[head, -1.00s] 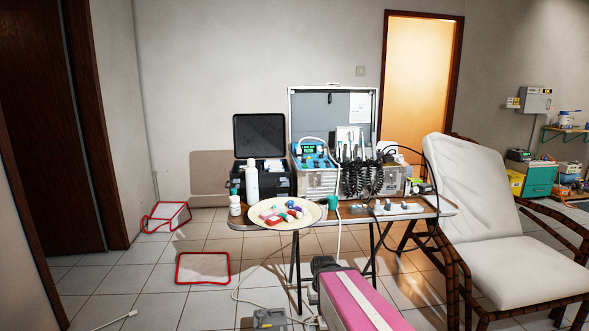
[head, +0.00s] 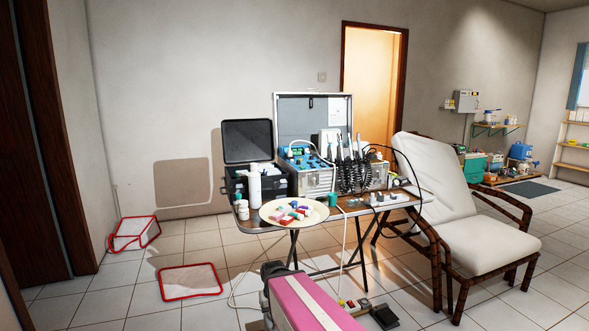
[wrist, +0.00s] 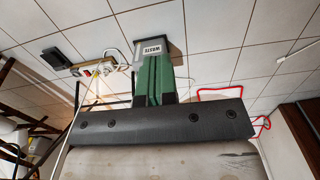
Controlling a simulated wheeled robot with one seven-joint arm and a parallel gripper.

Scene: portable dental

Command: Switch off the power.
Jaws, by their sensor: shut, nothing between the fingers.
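A pale power strip (head: 352,305) with plugs and a small red part lies on the floor, low in the head view. In the wrist view the strip (wrist: 100,68) is to the left of my gripper (wrist: 158,60), with a gap between them in the picture. My gripper's green fingers are shut and empty. The switch position on the strip is too small to tell.
A dark foot pedal (head: 384,317) lies beside the strip. A dark box labelled WASTE (wrist: 176,46) is behind my fingertips in the wrist view. A folding table (head: 345,213) with dental equipment stands behind; a white reclining chair (head: 480,248) stands at right.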

